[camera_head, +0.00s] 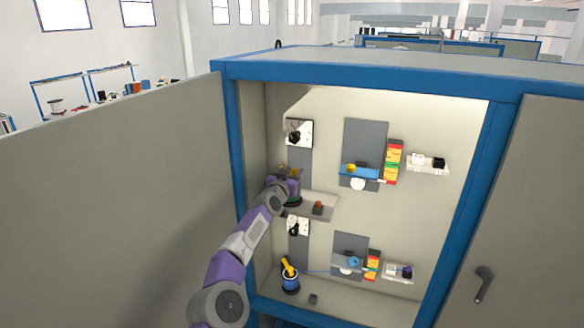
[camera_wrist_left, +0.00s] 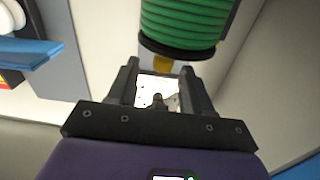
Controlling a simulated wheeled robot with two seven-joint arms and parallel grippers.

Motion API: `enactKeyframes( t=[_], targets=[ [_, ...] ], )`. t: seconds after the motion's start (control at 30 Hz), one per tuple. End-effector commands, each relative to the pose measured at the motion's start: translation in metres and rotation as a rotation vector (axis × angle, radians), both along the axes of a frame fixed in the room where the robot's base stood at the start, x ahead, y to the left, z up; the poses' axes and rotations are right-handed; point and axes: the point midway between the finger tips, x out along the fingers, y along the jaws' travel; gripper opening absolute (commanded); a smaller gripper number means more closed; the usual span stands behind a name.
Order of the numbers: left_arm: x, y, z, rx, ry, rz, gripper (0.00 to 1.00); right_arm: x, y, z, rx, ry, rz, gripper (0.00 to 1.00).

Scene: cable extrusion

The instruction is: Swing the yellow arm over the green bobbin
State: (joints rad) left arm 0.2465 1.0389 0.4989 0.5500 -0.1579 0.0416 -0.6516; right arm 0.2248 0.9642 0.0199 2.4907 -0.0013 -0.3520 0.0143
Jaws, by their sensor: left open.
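The green bobbin (camera_wrist_left: 183,22) with its black flange fills the top of the left wrist view, just beyond my left gripper (camera_wrist_left: 160,75). A small piece of the yellow arm (camera_wrist_left: 163,64) shows under the flange, between the two fingertips. The fingers are apart, and I see nothing clamped between them. In the head view my left gripper (camera_head: 287,182) is inside the cabinet at the upper bobbin, where it mostly hides the green bobbin (camera_head: 293,201). Most of the yellow arm is hidden. My right gripper is out of view.
A lower blue bobbin (camera_head: 290,283) with its own yellow arm stands below. A shelf (camera_head: 325,204) with a small brown object (camera_head: 318,208) is right of my gripper. The cabinet's blue frame (camera_head: 236,150) and open left door (camera_head: 130,190) border my left arm.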

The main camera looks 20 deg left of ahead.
Motion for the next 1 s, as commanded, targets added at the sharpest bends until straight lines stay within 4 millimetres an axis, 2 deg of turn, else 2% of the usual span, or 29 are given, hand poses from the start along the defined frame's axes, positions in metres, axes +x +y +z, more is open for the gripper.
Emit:
enactKeyframes(
  t=[0.13,0.5,0.57,0.83,1.0],
  targets=[
    [0.0046,0.0011,-0.0008,-0.002,0.002,0.003,0.5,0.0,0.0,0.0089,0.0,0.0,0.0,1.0],
    [0.0057,0.0021,-0.0028,-0.001,0.003,0.004,0.5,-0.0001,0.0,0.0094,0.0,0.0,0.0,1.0],
    [0.0057,0.0021,-0.0028,-0.001,0.003,0.004,0.42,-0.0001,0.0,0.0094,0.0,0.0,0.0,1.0],
    [0.0056,0.0022,-0.0026,-0.001,0.003,0.004,0.01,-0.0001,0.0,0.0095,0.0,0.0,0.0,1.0],
    [0.0056,0.0022,-0.0025,-0.001,0.003,0.004,0.0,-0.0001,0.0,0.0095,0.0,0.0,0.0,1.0]
  ],
)
